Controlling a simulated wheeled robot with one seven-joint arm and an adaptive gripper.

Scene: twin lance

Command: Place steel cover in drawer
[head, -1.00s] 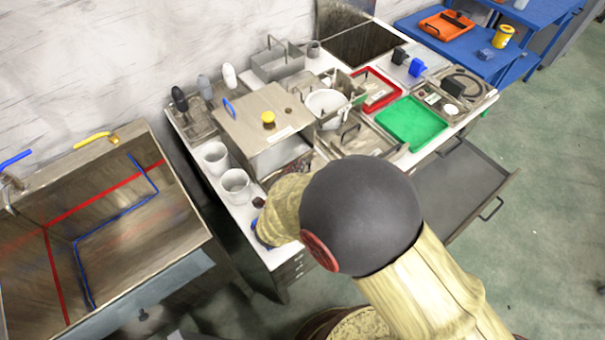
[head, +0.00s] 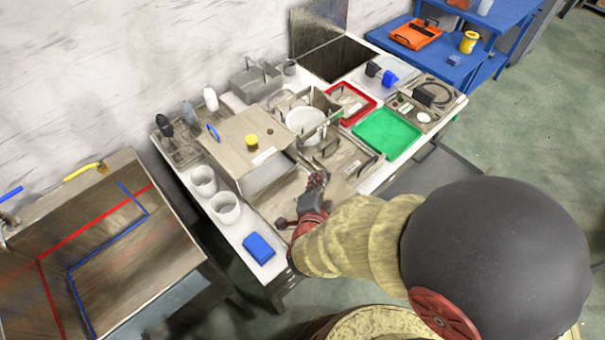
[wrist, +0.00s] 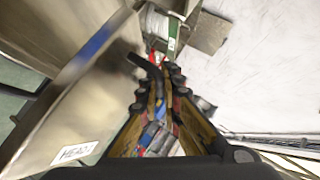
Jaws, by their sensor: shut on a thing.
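My gripper (head: 318,180) is over the front part of the worktop, right of the steel box with the yellow knob (head: 252,140). In the wrist view my gripper (wrist: 158,75) is shut on a dark, curved, handle-like bar (wrist: 146,66). Whether this bar belongs to the steel cover cannot be told. A flat steel plate with dark handles (head: 347,160), possibly the cover, lies just beyond the gripper in the head view. The open grey drawer (head: 415,180) juts from the table's right side, largely hidden by my arm.
A blue block (head: 259,248) and two white cups (head: 225,207) stand on the near left edge. A green tray (head: 387,135) and a red tray (head: 350,103) lie beyond. In the wrist view a labelled steel surface (wrist: 60,125) is close on the left.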

